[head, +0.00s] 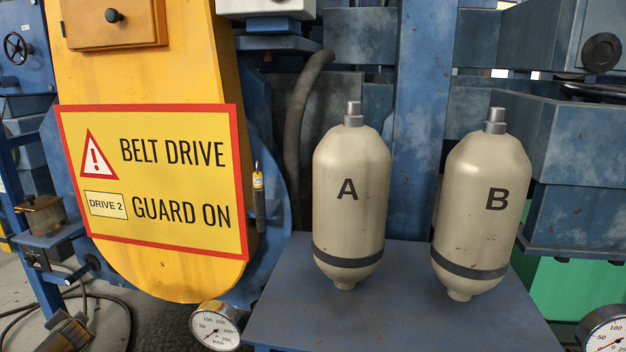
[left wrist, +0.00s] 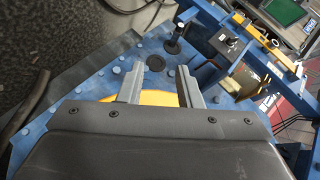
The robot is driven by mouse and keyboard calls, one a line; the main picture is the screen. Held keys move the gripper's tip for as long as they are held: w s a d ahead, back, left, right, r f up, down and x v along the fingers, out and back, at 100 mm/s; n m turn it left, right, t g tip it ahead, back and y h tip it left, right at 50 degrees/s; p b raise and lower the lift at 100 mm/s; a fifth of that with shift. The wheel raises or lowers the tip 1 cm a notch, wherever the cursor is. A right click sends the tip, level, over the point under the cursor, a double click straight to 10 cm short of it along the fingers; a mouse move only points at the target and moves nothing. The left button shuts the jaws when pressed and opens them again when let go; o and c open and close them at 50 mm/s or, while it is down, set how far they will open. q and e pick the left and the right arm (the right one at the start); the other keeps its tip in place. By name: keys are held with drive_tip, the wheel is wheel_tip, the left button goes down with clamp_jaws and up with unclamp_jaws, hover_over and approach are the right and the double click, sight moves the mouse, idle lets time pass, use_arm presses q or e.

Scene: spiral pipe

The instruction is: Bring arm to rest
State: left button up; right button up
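My left gripper (left wrist: 160,84) shows in the left wrist view, with its two grey fingers apart and nothing between them. Beyond the fingers are a blue bolted surface (left wrist: 90,102) and part of a yellow surface (left wrist: 155,98). I cannot tell how far they are from the fingertips. Neither gripper can be made out in the head view. My right gripper shows in neither view.
In the head view, beige tanks A (head: 348,225) and B (head: 480,232) stand upright on a blue platform (head: 400,318). A yellow belt-drive guard (head: 170,275) with a warning sign (head: 150,180) is at left. Pressure gauges (head: 214,326) (head: 606,332) sit low in front.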

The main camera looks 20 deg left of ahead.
use_arm(q)
drive_tip(key=s+a+f+m+g, duration=0.1)
drive_tip(key=s+f, duration=0.3)
drive_tip(key=s, duration=0.7)
drive_tip(key=s+a+f+m+g, duration=0.15)
drive_tip(key=s+f, duration=0.25)
drive_tip(key=s, duration=0.6)
drive_tip(key=s+a+f+m+g, duration=0.1)
drive_tip(key=s+f, duration=0.4)
drive_tip(key=s, duration=0.6)
drive_tip(key=s+d+f+n+h, duration=0.1)
drive_tip(key=s+d+f+h, duration=0.15)
drive_tip(key=d+f, duration=1)
drive_tip(key=s+d+f+n+h, duration=0.1)
drive_tip(key=d+f+h, duration=0.2)
drive_tip(key=d+f, duration=0.9)
drive_tip(key=d+f+h, duration=0.2)
drive_tip(key=d, duration=1.4)
drive_tip(key=d+f+n+h, duration=0.1)
drive_tip(key=d+f+h, duration=0.1)
drive_tip(key=d, duration=1.3)
drive_tip(key=shift+s+d+f+g, duration=0.2)
drive_tip(key=shift+d+f+g, duration=0.25)
drive_tip(key=shift+f, duration=0.2)
drive_tip(key=shift+a+n, duration=0.2)
drive_tip(key=shift+n, duration=0.05)
